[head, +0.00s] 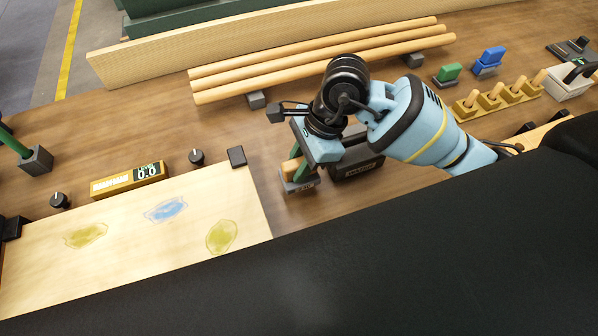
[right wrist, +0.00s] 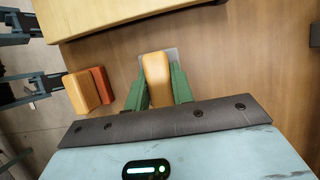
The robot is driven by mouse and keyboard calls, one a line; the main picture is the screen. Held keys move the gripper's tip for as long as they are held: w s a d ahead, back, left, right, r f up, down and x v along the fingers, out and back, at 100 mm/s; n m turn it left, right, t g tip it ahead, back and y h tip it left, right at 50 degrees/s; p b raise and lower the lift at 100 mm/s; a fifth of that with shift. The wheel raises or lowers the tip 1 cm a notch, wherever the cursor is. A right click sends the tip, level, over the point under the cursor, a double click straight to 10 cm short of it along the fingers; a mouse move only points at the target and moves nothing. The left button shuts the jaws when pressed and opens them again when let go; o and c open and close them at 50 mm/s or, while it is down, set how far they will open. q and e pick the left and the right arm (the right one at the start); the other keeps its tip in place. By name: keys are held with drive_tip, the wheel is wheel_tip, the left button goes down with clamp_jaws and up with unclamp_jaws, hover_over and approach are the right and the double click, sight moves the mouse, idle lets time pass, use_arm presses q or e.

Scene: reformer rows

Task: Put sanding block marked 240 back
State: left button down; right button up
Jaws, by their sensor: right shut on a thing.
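In the head view my right gripper (head: 300,180) is low over the workbench, left of centre, by a dark box. It is shut on a sanding block (head: 291,168) with a tan wooden grip and a grey base. Its front label is too small to read surely. In the right wrist view the green fingers of my right gripper (right wrist: 158,92) clasp both sides of the tan grip (right wrist: 156,72), with grey base showing beyond it. I cannot tell whether the block touches the bench.
The dark labelled box (head: 358,168) stands just right of the held block. A pale stained board (head: 130,215) and a display box (head: 128,180) lie left. Long dowels (head: 320,58) lie behind. Green (head: 448,72) and blue (head: 490,58) blocks and a pegged rack (head: 497,98) stand right.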

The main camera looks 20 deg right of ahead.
drive_tip(key=shift+f, duration=1.85)
drive_tip(key=shift+f, duration=0.2)
drive_tip(key=o, duration=1)
drive_tip(key=shift+c, duration=0.2)
drive_tip(key=shift+r, duration=0.15)
drive_tip(key=v, duration=1.2)
